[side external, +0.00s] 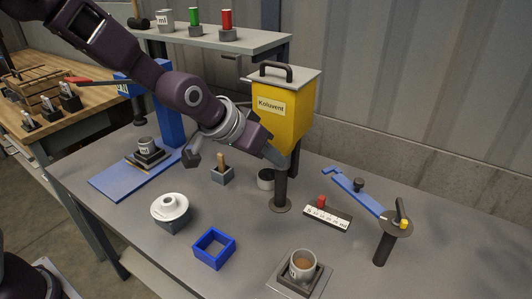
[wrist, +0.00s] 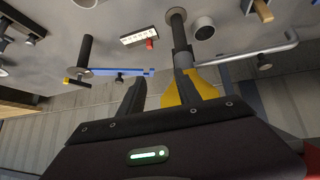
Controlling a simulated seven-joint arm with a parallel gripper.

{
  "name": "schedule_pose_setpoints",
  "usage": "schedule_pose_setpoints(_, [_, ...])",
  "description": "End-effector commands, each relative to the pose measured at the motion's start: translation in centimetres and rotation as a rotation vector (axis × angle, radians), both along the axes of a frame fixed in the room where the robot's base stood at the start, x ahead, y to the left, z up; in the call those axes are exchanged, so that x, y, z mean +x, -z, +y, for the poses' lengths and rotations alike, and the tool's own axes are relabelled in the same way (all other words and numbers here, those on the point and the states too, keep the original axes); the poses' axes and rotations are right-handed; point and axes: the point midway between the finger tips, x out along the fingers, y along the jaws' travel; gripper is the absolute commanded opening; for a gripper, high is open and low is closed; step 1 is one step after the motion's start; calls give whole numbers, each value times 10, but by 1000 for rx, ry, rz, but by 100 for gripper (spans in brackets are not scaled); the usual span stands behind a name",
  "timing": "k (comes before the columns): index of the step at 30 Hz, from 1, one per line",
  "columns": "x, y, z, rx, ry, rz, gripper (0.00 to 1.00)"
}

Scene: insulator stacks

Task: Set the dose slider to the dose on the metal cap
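The dose slider is a red block (side external: 321,201) on a white scale strip (side external: 327,217), right of the yellow hopper's post; its markings are too small to read. The wrist view shows the strip (wrist: 139,36) and red block (wrist: 151,44) beyond my fingers. A grey cup-like cap (side external: 146,145) with a dark marking sits on the blue press; its number is unreadable. A similar one marked "ml" (side external: 164,20) stands on the shelf. I cannot tell which is the metal cap meant. My gripper (wrist: 160,88) is open and empty, beside the lower hopper (side external: 280,115), apart from the slider.
A blue arm (side external: 358,193) on a post stands right of the scale. A cup with brown contents (side external: 303,265), an empty blue frame (side external: 213,249) and a white disc insulator (side external: 170,206) stand in front. The hopper's post (side external: 281,190) stands between these and the back wall.

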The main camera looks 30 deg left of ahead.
Motion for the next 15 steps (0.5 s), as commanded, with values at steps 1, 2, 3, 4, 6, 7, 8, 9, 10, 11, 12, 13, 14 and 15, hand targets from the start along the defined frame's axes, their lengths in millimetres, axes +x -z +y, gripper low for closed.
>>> schedule_pose_setpoints(1, [0, 0, 0, 0, 0, 0, 40])
schedule_pose_setpoints(2, [0, 0, 0, 0, 0, 0, 40])
schedule_pose_setpoints(3, [1, 1, -1, -1, -1, -1, 40])
schedule_pose_setpoints(4, [3, 3, -2, -2, -3, -3, 40])
schedule_pose_setpoints(6, [20, 18, -13, -13, -17, -24, 40])
schedule_pose_setpoints(7, [31, 30, -19, -19, -28, -40, 40])
schedule_pose_setpoints(8, [44, 43, -27, -24, -43, -64, 40])
schedule_pose_setpoints(9, [62, 64, -38, -28, -65, -102, 40])
schedule_pose_setpoints(10, [74, 81, -46, -27, -82, -134, 40])
schedule_pose_setpoints(11, [85, 98, -53, -25, -97, -168, 40])
schedule_pose_setpoints(12, [97, 120, -60, -16, -117, -219, 40])
schedule_pose_setpoints(13, [103, 137, -66, -9, -129, -255, 40])
schedule_pose_setpoints(14, [108, 151, -70, 0, -139, -292, 40])
schedule_pose_setpoints(15, [112, 168, -74, 12, -147, -338, 40])
